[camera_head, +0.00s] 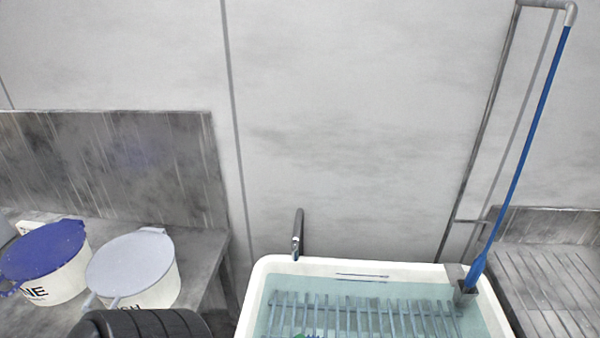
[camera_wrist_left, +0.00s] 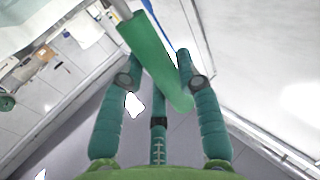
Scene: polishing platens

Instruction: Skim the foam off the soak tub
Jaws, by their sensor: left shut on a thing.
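The soak tub (camera_head: 262,283) is a white-rimmed basin at the bottom centre of the head view, cut off by the lower edge. It holds pale teal water (camera_head: 262,322) over a slatted rack (camera_head: 360,318). I cannot make out foam on the visible water. In the left wrist view my left gripper (camera_wrist_left: 159,70) has its teal fingers shut around a green cylindrical handle (camera_wrist_left: 155,62). The tool's far end is not clear. My right gripper is not in view.
A tap (camera_head: 297,235) stands behind the tub. A blue pole (camera_head: 515,180) slants up from the tub's right corner. Left, a grey bench holds a blue-lidded pot (camera_head: 45,255) and a pale-lidded pot (camera_head: 133,265). A ribbed drainboard (camera_head: 555,285) lies right.

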